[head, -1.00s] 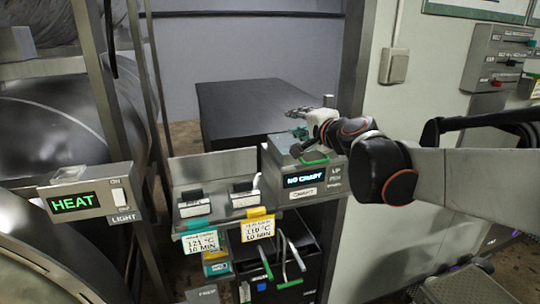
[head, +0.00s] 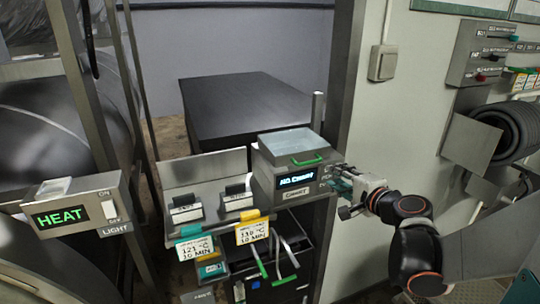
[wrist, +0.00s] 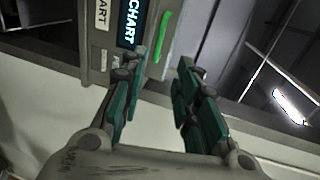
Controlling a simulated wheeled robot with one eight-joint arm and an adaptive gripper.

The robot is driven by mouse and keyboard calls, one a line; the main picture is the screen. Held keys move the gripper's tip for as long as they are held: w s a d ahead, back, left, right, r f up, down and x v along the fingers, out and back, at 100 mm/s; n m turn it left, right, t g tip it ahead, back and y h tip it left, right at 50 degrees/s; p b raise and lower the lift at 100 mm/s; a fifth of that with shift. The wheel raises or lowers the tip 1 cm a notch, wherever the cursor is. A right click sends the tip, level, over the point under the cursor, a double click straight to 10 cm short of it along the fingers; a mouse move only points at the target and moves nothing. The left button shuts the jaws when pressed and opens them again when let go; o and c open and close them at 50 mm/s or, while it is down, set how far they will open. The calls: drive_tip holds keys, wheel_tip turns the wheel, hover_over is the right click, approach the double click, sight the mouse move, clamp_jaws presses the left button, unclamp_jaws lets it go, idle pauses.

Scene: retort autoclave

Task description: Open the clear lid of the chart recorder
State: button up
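The chart recorder (head: 262,186) is a grey box with a lit "NO CHART" display. Its clear lid (head: 292,140) lies flat on top and looks closed, with a green handle (head: 306,160) along its front edge. In the wrist view the green handle (wrist: 163,38) shows just beyond the fingers, beside the recorder's front panel (wrist: 98,62). My gripper (head: 338,186) is at the recorder's right front corner, lower than the handle. In the wrist view my gripper (wrist: 162,70) has its teal fingers apart with nothing between them. I cannot tell whether a finger touches the recorder.
A metal post (head: 317,108) rises behind the recorder. A shelf with chart cards (head: 252,231) and a "HEAT" box (head: 62,216) are to the left. A wall with a switch (head: 383,62) is at right. A dark table (head: 245,105) stands behind.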

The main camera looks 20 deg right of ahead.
sight(311, 162)
drive_tip(key=x, duration=1.3)
drive_tip(key=shift+w+f, duration=0.15)
drive_tip(key=shift+w, duration=0.2)
clamp_jaws()
